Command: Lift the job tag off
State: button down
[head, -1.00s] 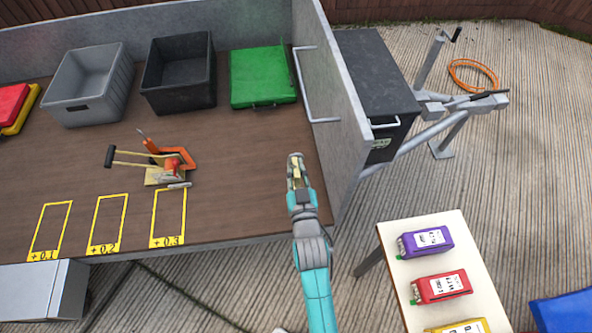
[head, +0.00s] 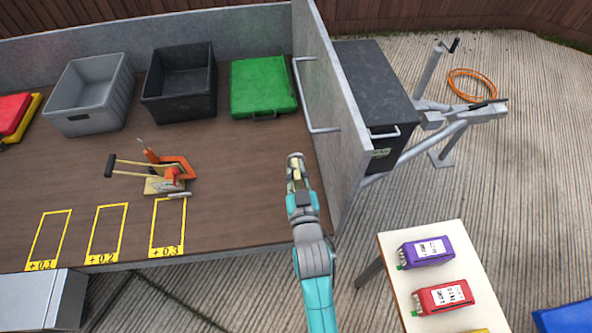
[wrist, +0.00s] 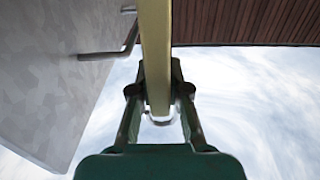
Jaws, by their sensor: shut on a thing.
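My gripper (head: 296,160) is above the bench's right part, left of the grey upright panel. It is shut on a narrow pale yellow strip (head: 296,180), which may be the job tag; no writing on it is readable. In the wrist view the strip (wrist: 156,60) runs up from between the two dark fingers, with sky behind it. I cannot tell from these views whether it touches anything besides my gripper.
The grey panel (head: 335,110) with a metal handle (head: 305,95) stands close on the right. Bins (head: 180,85) and a green case (head: 262,88) line the bench's back. An orange tool (head: 178,168) lies left. A side table (head: 400,250) holds coloured packs.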

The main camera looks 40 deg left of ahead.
jog(key=s+a, duration=0.5)
jog(key=shift+s+a, duration=0.3)
jog(key=shift+s, duration=0.05)
dwell(0.5)
